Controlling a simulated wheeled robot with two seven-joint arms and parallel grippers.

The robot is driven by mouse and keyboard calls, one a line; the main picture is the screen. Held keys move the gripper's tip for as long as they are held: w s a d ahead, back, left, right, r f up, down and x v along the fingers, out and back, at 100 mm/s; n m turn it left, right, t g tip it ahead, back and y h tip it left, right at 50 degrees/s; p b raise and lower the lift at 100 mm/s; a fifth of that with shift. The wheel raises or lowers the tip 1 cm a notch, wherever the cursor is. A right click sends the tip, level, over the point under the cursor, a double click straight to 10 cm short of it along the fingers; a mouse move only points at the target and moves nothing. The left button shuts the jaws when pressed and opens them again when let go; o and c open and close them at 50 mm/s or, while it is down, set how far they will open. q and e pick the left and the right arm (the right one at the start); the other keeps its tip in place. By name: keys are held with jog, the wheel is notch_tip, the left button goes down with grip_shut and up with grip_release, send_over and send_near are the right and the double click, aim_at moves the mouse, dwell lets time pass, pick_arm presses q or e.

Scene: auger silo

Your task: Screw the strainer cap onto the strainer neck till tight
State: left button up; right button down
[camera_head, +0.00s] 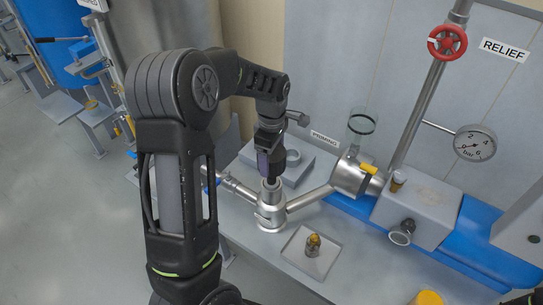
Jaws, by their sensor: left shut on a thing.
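My left gripper (267,172) points down over the metal strainer body (271,216), which stands on the grey bench with pipes on both sides. The gripper is shut at the top of the strainer neck (270,196), on a small grey metal piece that looks like the strainer cap (270,184). The cap is partly hidden by the fingers. It sits in line with the neck; I cannot tell how far it is threaded.
A square tray (291,262) with a small brass-coloured part (313,244) lies in front of the strainer. A glass cylinder (362,122), a red valve wheel (447,42) and a pressure gauge (475,144) stand at the right. A grey block (298,150) is behind the gripper.

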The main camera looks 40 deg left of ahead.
pick_arm(q)
jog(key=shift+f+b, duration=0.65)
jog(key=shift+f, duration=0.6)
jog(key=shift+f+b, duration=0.8)
jog(key=shift+f, duration=0.45)
jog(key=shift+f+b, duration=1.3)
jog(key=shift+f, duration=0.6)
